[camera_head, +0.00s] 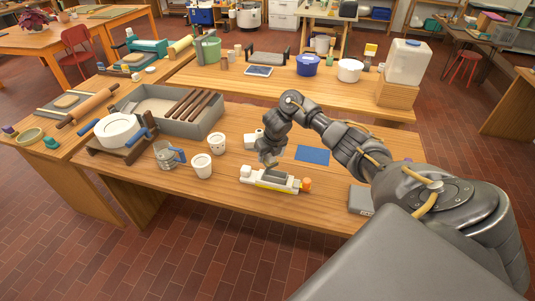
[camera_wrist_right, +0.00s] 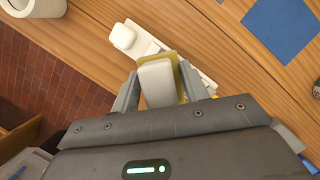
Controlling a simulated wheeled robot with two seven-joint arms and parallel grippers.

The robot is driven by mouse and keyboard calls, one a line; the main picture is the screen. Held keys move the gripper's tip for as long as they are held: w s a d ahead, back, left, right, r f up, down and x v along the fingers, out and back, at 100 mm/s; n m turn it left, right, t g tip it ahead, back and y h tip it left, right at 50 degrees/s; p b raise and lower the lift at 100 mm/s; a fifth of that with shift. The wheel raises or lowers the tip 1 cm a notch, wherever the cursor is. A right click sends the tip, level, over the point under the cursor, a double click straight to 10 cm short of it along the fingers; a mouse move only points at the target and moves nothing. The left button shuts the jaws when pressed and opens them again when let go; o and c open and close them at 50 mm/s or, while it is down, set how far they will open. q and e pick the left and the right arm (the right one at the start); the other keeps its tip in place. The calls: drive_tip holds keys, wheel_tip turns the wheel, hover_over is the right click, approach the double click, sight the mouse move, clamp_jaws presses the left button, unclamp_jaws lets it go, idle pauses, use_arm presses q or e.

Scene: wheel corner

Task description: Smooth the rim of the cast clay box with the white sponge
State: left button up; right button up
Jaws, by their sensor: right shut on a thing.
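My right gripper (camera_wrist_right: 158,88) is shut on a pale block, which looks like the white sponge (camera_wrist_right: 155,80). In the head view, the right gripper (camera_head: 269,161) points down just over a long white holder (camera_head: 258,183) with a yellow strip along it. I cannot tell whether the held block still touches the holder. A second white block (camera_head: 246,173) sits at the holder's left end, and an orange piece (camera_head: 306,184) at its right end. A small white object (camera_head: 250,141) stands behind the gripper; I cannot tell whether it is the clay box. My left gripper is not in view.
White cups (camera_head: 202,166) and a clear jug (camera_head: 166,156) stand left of the holder. A blue sheet (camera_head: 312,155) lies to the right, and a grey box (camera_head: 360,199) sits near the right front. A grey tray (camera_head: 206,122) with brown bars stands at the back left.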

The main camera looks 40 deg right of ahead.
sight(275, 166)
drive_tip(key=shift+a+f+b, duration=0.15)
drive_tip(key=shift+f+b, duration=0.25)
drive_tip(key=shift+f, duration=0.05)
drive_tip(key=shift+f+b, duration=1.65)
drive_tip(key=shift+f, duration=0.25)
drive_tip(key=shift+f, duration=0.3)
drive_tip(key=shift+f+b, duration=0.4)
drive_tip(key=shift+b, duration=0.2)
drive_tip(key=shift+r, duration=0.1)
drive_tip(key=shift+s+d+r+p, duration=0.15)
drive_tip(key=shift+s+d+p, duration=0.4)
drive_tip(key=shift+s+d, duration=0.35)
drive_tip(key=shift+s, duration=0.3)
drive_tip(key=shift+s+d, duration=0.1)
drive_tip(key=shift+d, duration=0.05)
